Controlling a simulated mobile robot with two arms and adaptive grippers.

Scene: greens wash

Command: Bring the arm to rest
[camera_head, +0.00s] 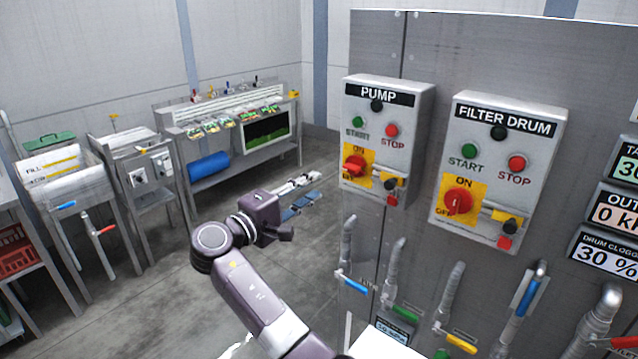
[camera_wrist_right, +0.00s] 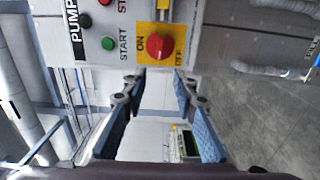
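My right arm (camera_head: 262,290), purple-grey, reaches up from the bottom of the head view. Its gripper (camera_head: 312,188) is held in the air to the left of the pump box (camera_head: 400,150), with a visible gap to it. The right wrist view shows the blue-padded fingers (camera_wrist_right: 160,95) apart with nothing between them. Beyond the fingertips is the pump's red rotary switch (camera_wrist_right: 159,46) on its yellow plate; it also shows in the head view (camera_head: 355,165). My left gripper is in neither view.
The filter drum box (camera_head: 497,170) is right of the pump box on the grey cabinet. Hoses and valves with coloured handles, one blue (camera_head: 352,283), stick out below. Benches and a blue roll (camera_head: 209,166) stand at the back left. Open floor (camera_head: 150,310) lies between.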

